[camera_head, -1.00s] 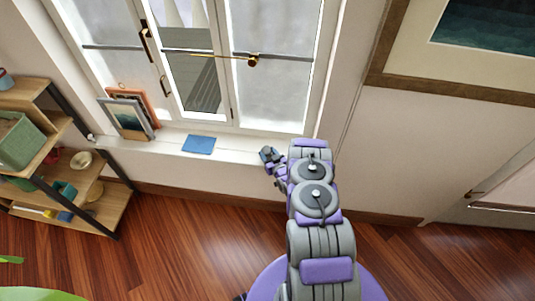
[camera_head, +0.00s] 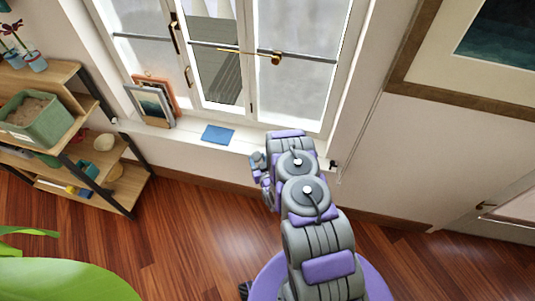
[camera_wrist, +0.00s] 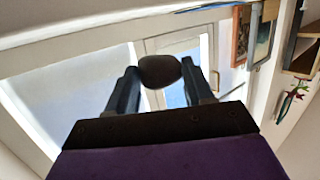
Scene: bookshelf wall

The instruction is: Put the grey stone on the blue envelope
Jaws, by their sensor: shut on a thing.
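The blue envelope (camera_head: 218,134) lies flat on the white window sill, left of my arm in the head view. My gripper (camera_head: 257,163) is just right of the envelope, near the sill's front edge. In the wrist view my gripper (camera_wrist: 160,77) is shut on the grey stone (camera_wrist: 160,70), a dark rounded shape between the two fingertips. The stone is hard to make out in the head view. The envelope does not show clearly in the wrist view.
Framed pictures (camera_head: 152,104) lean at the sill's left end. A wooden shelf (camera_head: 60,75) with a green box (camera_head: 36,117) stands at the left. Large green leaves (camera_head: 65,280) are at lower left. The wooden floor (camera_head: 185,235) before the sill is clear.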

